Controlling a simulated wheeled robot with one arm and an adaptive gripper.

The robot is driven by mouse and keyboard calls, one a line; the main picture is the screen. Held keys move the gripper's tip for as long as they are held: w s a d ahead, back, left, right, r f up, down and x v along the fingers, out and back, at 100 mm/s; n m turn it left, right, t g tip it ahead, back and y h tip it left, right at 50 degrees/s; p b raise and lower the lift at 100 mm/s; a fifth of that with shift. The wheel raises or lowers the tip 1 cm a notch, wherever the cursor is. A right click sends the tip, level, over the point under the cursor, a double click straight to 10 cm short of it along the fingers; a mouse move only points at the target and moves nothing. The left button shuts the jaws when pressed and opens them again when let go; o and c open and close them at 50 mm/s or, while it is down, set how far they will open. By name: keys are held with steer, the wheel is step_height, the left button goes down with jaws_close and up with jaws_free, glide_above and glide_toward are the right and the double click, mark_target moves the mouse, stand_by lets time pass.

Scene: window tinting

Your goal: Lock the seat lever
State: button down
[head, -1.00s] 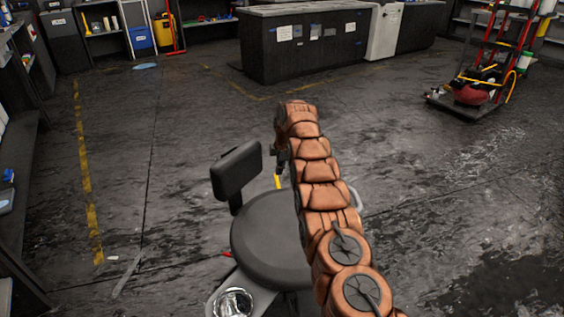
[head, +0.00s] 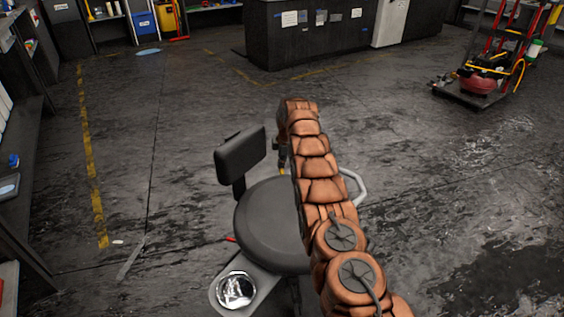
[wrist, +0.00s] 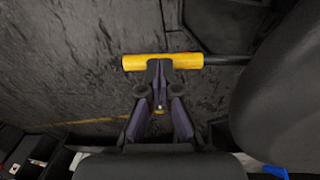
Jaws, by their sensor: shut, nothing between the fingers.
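The seat lever shows in the wrist view as a yellow handle (wrist: 190,62) on a dark rod that runs right towards the dark seat edge (wrist: 285,90). My gripper (wrist: 159,75) is shut and empty, its fingertips overlapping the middle of the handle in that view. I cannot tell whether they touch it. In the head view the stool has a round black seat (head: 268,235) and a small backrest (head: 240,155). My arm covers the seat's right side and hides most of the gripper; a small bit of yellow (head: 282,172) shows beside it.
A silver round item on a grey plate (head: 236,289) sits at the stool's front left. A red trolley (head: 482,82) stands far right, a dark counter (head: 310,35) at the back, and shelving (head: 20,150) along the left. The floor around the stool is mostly clear.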

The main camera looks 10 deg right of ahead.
steer(key=shift+f, duration=0.3)
steer(key=f, duration=0.1)
steer(key=f+p, duration=0.1)
steer(key=w+f, duration=0.1)
steer(key=f, duration=0.1)
steer(key=shift+d, duration=0.3)
steer(key=shift+a+f, duration=0.2)
steer(key=shift+f, duration=0.4)
steer(key=shift+d, duration=0.1)
step_height(320, 180, up, 12)
steer(key=s+d, duration=0.1)
steer(key=s, duration=0.1)
steer(key=shift+r+p, duration=0.1)
steer(key=shift+p, duration=0.2)
